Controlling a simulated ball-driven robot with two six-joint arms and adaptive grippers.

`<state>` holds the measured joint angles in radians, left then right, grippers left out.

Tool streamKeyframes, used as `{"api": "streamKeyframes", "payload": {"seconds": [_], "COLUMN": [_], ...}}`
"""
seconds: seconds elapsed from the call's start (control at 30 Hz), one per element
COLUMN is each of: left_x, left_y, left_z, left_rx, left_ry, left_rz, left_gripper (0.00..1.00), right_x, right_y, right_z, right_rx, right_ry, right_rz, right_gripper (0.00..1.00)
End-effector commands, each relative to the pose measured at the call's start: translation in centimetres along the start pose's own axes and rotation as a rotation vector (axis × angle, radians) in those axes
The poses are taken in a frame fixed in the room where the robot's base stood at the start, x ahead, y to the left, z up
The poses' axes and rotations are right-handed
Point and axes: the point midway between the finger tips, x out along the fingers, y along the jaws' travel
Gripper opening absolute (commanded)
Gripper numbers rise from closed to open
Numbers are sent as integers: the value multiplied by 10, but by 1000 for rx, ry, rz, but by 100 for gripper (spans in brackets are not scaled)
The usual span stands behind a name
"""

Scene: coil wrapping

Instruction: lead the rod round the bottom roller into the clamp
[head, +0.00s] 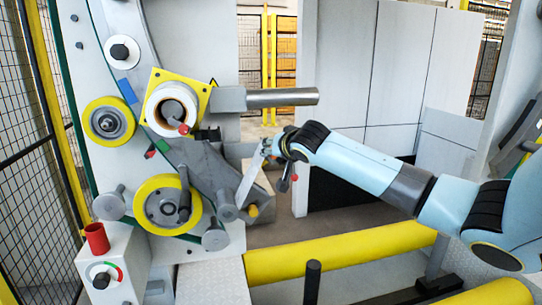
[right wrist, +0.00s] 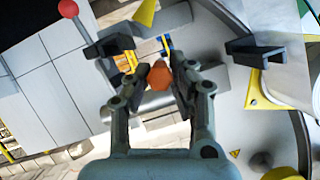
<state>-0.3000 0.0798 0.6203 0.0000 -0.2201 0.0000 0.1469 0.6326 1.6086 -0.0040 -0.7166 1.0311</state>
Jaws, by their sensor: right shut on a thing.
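My right gripper (head: 270,150) is to the right of the machine face, above and right of the bottom roller (head: 150,207), which has a yellow rim and a grey hub. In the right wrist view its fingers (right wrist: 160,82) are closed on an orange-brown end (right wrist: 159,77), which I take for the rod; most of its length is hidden. A pale flat strip (head: 247,185) slants down and left from near the gripper to the grey guide plates. The rod is apart from the bottom roller. I cannot tell which part is the clamp. My left gripper is not in view.
A second yellow roller (head: 108,122) and a white roll (head: 172,108) sit higher on the machine. A thick metal bar (head: 282,97) sticks out above my gripper. A yellow rail (head: 340,252) and a dark post (head: 312,282) stand in front.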

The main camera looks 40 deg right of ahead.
Motion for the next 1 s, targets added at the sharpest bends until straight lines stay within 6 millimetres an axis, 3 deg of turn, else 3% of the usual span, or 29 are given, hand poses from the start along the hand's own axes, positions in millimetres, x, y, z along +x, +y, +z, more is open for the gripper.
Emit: {"api": "streamKeyframes", "payload": {"seconds": [0.53, 1.0], "left_x": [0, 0], "left_y": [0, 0], "left_z": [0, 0], "left_rx": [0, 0], "left_ry": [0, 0], "left_rz": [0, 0], "left_gripper": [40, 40], "right_x": [-1, -4], "right_y": [1, 36], "right_z": [-2, -9], "right_rx": [0, -1], "right_ry": [1, 0], "right_rz": [-1, 1], "right_gripper": [0, 0]}}
